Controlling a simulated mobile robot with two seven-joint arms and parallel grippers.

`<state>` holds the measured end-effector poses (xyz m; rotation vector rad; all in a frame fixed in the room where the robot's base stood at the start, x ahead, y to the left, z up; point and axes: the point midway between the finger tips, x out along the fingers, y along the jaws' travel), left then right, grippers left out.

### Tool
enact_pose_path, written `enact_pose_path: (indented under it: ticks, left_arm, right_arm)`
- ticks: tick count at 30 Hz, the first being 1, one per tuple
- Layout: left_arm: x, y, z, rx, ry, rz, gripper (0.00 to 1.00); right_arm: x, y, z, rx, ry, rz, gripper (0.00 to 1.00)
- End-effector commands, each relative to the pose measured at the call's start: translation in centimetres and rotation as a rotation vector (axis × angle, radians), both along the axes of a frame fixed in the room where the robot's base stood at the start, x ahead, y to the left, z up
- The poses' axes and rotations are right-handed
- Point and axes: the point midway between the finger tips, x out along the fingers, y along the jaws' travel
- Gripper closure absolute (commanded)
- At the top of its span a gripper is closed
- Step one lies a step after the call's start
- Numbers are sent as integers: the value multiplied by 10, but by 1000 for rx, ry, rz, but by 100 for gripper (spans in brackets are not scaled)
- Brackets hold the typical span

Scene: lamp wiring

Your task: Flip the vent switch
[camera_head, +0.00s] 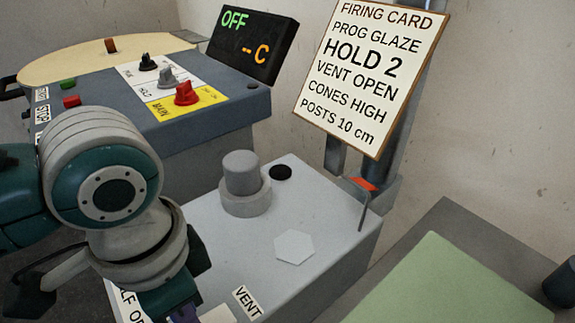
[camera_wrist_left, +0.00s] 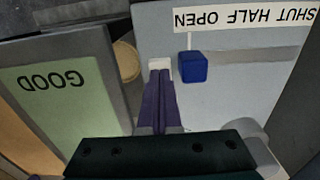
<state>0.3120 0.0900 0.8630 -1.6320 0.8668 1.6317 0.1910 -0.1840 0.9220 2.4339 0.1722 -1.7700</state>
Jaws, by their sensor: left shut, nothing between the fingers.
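The vent switch shows in the left wrist view as a blue block-shaped handle (camera_wrist_left: 193,67) at one end of a grey slot. A label reading SHUT HALF OPEN (camera_wrist_left: 245,18) appears upside down beside it, and the handle sits by the word OPEN. My left gripper (camera_wrist_left: 160,72) has its purple fingers shut and empty. Its tips are just left of the blue handle in that view; I cannot tell whether they touch it. In the head view the left gripper (camera_head: 184,314) is cut off by the bottom edge and the handle is hidden. My right gripper is not in view.
A VENT label (camera_head: 247,302) is on the grey box (camera_head: 325,222), which carries a round grey post (camera_head: 241,172). A control panel with a red knob (camera_head: 186,93) stands behind. A firing card (camera_head: 372,75) reads VENT OPEN. A green board (camera_head: 450,285) is at right.

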Motion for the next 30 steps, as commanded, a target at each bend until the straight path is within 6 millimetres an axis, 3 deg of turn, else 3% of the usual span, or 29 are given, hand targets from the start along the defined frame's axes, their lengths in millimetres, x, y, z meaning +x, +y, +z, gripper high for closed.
enact_pose_path:
  ticks: [30]
  left_arm:
    - [0, 0, -11, 0, 0, 0, 100]
  right_arm:
    - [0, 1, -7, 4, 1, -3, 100]
